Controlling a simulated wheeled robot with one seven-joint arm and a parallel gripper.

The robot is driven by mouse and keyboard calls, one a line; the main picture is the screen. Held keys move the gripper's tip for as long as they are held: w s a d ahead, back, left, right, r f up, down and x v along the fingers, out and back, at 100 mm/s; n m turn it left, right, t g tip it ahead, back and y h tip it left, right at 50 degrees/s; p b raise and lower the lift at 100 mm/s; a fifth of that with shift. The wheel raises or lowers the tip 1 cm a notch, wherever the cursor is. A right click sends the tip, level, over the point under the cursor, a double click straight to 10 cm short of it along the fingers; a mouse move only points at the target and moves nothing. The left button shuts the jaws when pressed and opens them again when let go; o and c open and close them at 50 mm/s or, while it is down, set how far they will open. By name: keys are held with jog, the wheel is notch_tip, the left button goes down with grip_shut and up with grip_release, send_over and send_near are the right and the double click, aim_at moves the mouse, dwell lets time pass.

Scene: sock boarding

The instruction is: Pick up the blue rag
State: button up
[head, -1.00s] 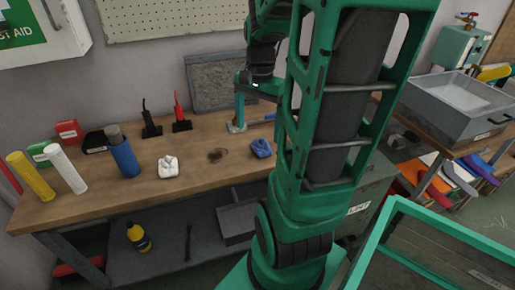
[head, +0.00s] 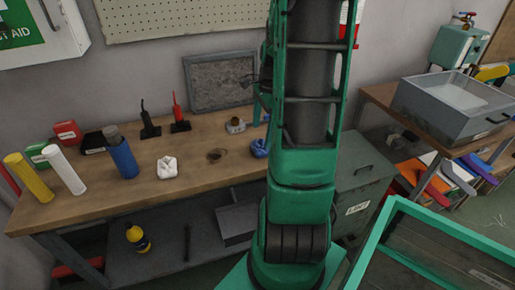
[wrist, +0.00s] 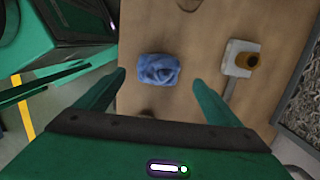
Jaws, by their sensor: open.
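The blue rag (head: 259,148) lies crumpled on the wooden workbench, partly hidden behind my arm in the head view. In the wrist view the blue rag (wrist: 158,70) shows whole, between and beyond the two fingertips. My gripper (wrist: 158,78) is open and empty, with one finger on each side of the rag in the picture and bench wood visible around it. The gripper is mostly hidden behind my arm in the head view.
A small pale block with a brown round top (wrist: 243,60) sits to the right of the rag in the wrist view. A white rag (head: 167,167) and a blue cylinder (head: 124,160) stand left on the workbench (head: 80,205). A grey panel (head: 220,80) leans at the back.

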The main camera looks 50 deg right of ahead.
aim_at(261, 141)
jog(key=f, duration=0.5)
jog(key=shift+w+a+f, duration=0.1)
jog(key=shift+w+a, duration=0.15)
jog(key=c, duration=1.2)
